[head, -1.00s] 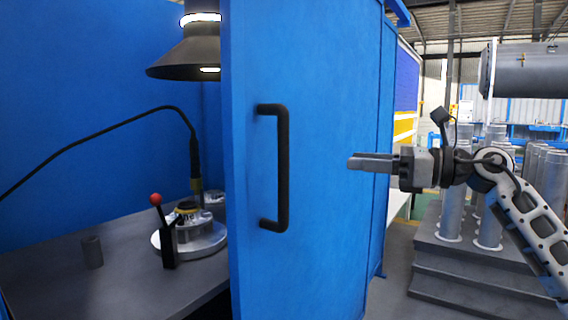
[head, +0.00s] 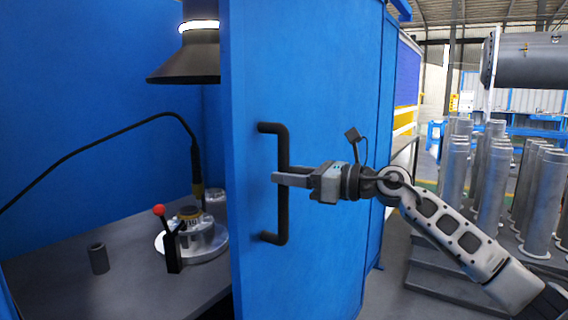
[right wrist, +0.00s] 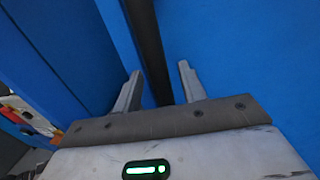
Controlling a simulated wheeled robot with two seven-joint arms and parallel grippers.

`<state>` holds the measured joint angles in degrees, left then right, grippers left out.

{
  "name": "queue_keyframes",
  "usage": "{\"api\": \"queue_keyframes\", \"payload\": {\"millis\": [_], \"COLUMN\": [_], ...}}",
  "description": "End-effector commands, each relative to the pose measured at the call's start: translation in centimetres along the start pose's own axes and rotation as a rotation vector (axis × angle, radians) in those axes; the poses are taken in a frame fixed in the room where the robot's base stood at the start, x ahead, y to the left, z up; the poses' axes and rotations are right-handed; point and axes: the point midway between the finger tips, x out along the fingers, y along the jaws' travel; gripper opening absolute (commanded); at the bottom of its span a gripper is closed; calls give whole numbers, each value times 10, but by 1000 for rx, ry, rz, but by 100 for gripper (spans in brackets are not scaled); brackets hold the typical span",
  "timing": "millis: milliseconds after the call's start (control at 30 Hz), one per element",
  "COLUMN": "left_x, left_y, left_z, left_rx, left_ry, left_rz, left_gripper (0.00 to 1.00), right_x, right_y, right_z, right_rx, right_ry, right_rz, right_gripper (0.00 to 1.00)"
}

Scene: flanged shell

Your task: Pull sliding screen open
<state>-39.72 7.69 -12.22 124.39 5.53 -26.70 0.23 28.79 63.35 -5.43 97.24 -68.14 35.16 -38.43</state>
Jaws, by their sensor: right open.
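The blue sliding screen (head: 335,90) stands partly across the booth's front, with the booth's inside showing to its left. A black vertical bar handle (head: 283,150) is fixed near the screen's left edge. My right gripper (head: 277,177) is at the middle of the handle. In the right wrist view the black handle (right wrist: 148,45) runs between the two open fingers (right wrist: 160,80), with a gap on each side. My left gripper is not in view.
Inside the booth a dark table (head: 120,245) holds a round metal fixture (head: 195,238), a red-knobbed lever (head: 170,240) and a small dark cylinder (head: 97,258). A lamp hood (head: 185,65) hangs above. Several grey metal cylinders (head: 490,180) stand on a stepped platform at the right.

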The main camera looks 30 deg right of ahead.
Motion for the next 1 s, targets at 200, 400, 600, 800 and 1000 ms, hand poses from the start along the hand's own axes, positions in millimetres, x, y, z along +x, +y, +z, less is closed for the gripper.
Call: {"api": "queue_keyframes", "payload": {"millis": [200,400,600,800,1000], "left_x": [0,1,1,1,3], "left_y": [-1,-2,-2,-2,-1], "left_z": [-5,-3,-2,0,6], "left_rx": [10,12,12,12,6], "left_ry": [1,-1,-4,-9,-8], "left_rz": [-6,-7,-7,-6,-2], "left_gripper": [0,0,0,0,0], "right_x": [15,15,15,14,6], "right_y": [1,1,1,-1,-19], "right_z": [0,-1,0,-1,-1], "right_rx": [-1,0,0,-1,0], "right_ry": [1,1,1,1,-3], "right_rz": [1,1,1,0,-6], "right_gripper": [41,41,2,0,0]}}
